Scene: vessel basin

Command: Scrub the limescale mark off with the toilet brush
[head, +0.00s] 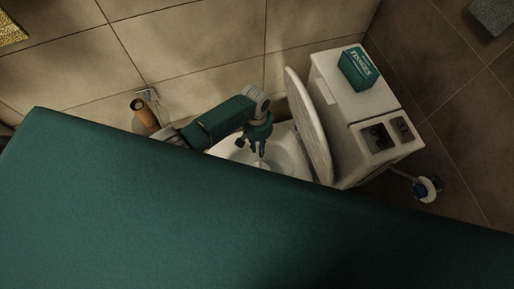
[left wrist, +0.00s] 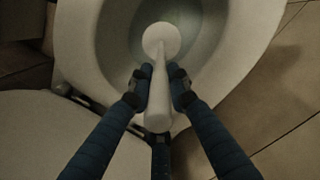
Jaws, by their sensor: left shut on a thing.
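My left gripper (head: 254,146) reaches down over the white toilet bowl (head: 283,141) in the head view. In the left wrist view its two dark fingers (left wrist: 160,92) are shut on the white handle of the toilet brush (left wrist: 159,120). The brush points into the bowl (left wrist: 84,38), and its round white end (left wrist: 161,40) shows over the bowl's inside. Whether it touches the bowl's surface I cannot tell. I cannot make out the limescale mark in either view. My right gripper is not in view.
The raised toilet lid (head: 309,124) stands just right of the gripper. A white cistern (head: 345,108) bears a green tissue box (head: 358,69). An orange-brown cylinder (head: 144,112) stands by the wall at left. A white round item with blue (head: 427,189) is on the floor at right.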

